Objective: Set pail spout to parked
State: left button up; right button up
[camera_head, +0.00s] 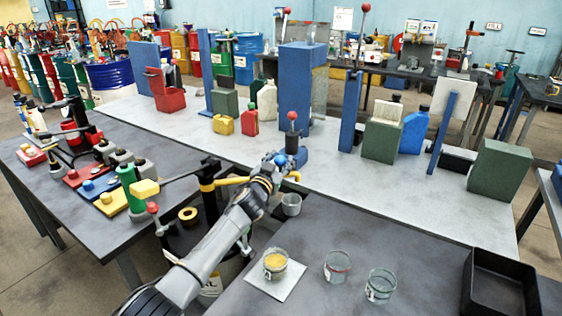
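A pail (234,272) with a dark lid stands between the two front tables, partly hidden by my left arm. A dark upright post (209,205) with a yellow collar rises from it. A yellow spout (232,181) runs right from the post, passes behind my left gripper (280,161), and its curved end shows just right of it. A small grey cup (291,204) sits below that end. My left gripper is at the spout's outer part; its fingers are small and overlap the spout, so contact and opening are unclear. My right gripper is not in view.
A glass of yellow liquid (275,263) stands on a white pad on the near table, with two clear glasses (338,265) beside it. A black tray (499,285) is at right. A red-knobbed lever (292,135) rises just beyond my gripper. Bottles crowd the left table (65,215).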

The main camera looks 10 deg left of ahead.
pick_arm(q)
jog(key=shift+o, duration=0.4)
jog(key=shift+s, duration=0.15)
jog(key=v, duration=1.2)
jog(key=shift+f, duration=0.1)
